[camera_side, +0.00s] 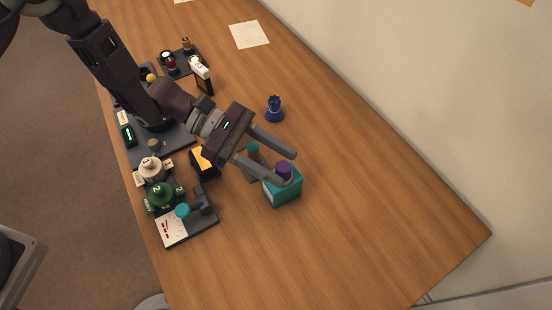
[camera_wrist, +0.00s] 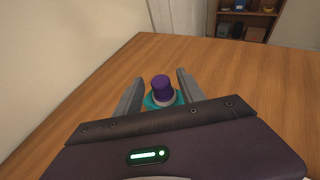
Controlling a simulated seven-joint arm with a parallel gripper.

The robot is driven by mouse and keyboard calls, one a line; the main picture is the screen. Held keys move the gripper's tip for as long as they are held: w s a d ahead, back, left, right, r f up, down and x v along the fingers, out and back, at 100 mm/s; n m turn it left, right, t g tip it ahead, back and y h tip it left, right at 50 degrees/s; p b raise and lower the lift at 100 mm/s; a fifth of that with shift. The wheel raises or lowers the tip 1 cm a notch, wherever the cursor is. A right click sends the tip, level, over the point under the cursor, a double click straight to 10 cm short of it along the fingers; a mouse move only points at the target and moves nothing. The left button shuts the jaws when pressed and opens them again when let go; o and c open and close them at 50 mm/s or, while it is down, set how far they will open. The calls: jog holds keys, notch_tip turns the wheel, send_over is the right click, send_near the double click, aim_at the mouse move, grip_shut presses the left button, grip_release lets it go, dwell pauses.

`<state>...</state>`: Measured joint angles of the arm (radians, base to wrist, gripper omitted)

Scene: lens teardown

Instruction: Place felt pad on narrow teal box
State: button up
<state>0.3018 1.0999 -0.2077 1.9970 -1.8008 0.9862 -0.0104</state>
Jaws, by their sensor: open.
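The teal box (camera_side: 284,194) stands on the wooden table, right of the middle in the side view. A purple cylinder with a pale lower band (camera_side: 283,169) stands upright on top of it; this looks like the felt pad piece. In the wrist view the purple piece (camera_wrist: 161,88) sits over the teal top (camera_wrist: 149,102). My gripper (camera_side: 288,167) is open, with its fingers on either side of the purple piece. The wrist view shows gaps between the fingers (camera_wrist: 160,78) and the piece. The box's lower part is hidden there.
A blue piece (camera_side: 275,109) stands behind the gripper. A teal-knobbed piece (camera_side: 253,148) is partly hidden by the fingers. A black box with an orange face (camera_side: 203,160) and a dial stand (camera_side: 172,229) are to the left. The table's right side is clear.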

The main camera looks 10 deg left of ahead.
jog(key=v, duration=1.2)
jog(key=s+a+r+m+y, duration=0.3)
jog(key=s+r+m, duration=0.2)
jog(key=r, duration=0.2)
jog(key=s+a+r+m+y, duration=0.3)
jog(key=s+a+r+m, duration=0.15)
jog(key=r, duration=0.25)
jog(key=s+a+r+m+t+y, duration=0.2)
jog(key=s+a+m+t+y, duration=0.1)
jog(key=a, duration=0.4)
jog(key=s+a+r+m+t+y, duration=0.3)
jog(key=s+a+t+y, duration=0.1)
jog(key=s+a, duration=0.3)
jog(key=shift+s+a+m+t, duration=0.2)
jog(key=shift+a+m+t, duration=0.15)
jog(key=shift+t, duration=0.05)
